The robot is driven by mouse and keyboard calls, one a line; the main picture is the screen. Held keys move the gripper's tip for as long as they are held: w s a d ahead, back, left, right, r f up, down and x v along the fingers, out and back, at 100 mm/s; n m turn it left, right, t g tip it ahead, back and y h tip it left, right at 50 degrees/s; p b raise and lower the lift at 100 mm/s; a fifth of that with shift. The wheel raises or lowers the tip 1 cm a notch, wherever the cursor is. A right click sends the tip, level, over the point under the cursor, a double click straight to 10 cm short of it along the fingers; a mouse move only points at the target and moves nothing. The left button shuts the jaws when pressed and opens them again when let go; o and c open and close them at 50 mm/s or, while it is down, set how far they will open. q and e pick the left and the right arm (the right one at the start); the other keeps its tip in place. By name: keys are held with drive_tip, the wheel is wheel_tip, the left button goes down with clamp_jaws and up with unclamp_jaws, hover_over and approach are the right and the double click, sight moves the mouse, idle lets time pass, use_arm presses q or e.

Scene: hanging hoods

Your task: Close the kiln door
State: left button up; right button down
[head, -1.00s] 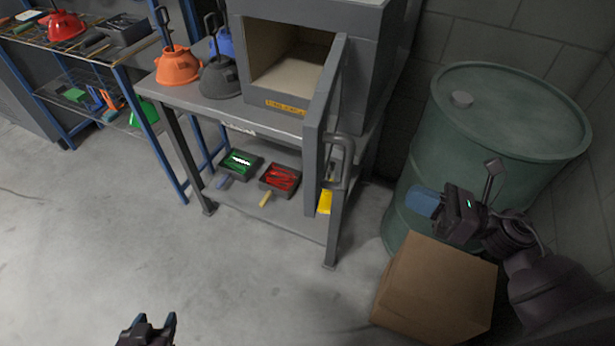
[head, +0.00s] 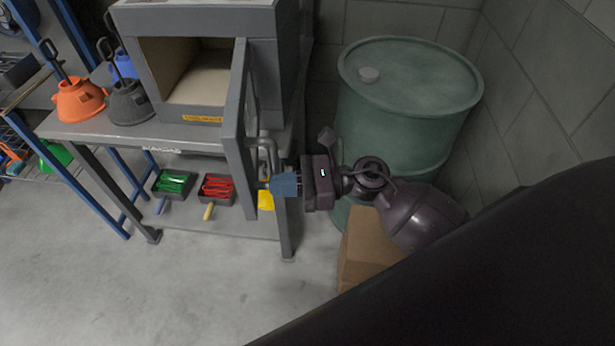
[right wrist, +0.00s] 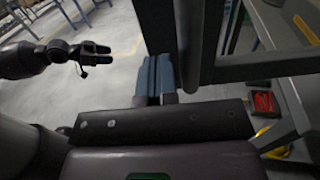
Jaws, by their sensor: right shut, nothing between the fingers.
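The grey kiln (head: 265,60) stands on a metal table with its chamber open to view. Its kiln door (head: 235,130) is swung far out toward me, seen nearly edge-on. The door handle (head: 270,155) is on its right-hand face. My right gripper (head: 272,186) is shut and empty, its blue fingers pointing left at the door's lower handle area; I cannot tell if they touch. In the right wrist view the shut fingertips (right wrist: 153,72) are beside a dark upright panel (right wrist: 158,25), probably the door. My left gripper (right wrist: 108,53) appears there, open and empty.
A green drum (head: 410,100) and a cardboard box (head: 368,245) stand right of the table, close to my right arm. Orange (head: 80,100) and dark grey (head: 130,102) hoods sit left of the kiln. Green (head: 174,183) and red (head: 217,188) bins lie on the lower shelf. Floor in front is clear.

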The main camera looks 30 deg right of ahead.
sight(252, 187)
drive_tip(key=shift+x, duration=1.45)
drive_tip(key=shift+a+p, duration=0.1)
drive_tip(key=shift+p, duration=0.2)
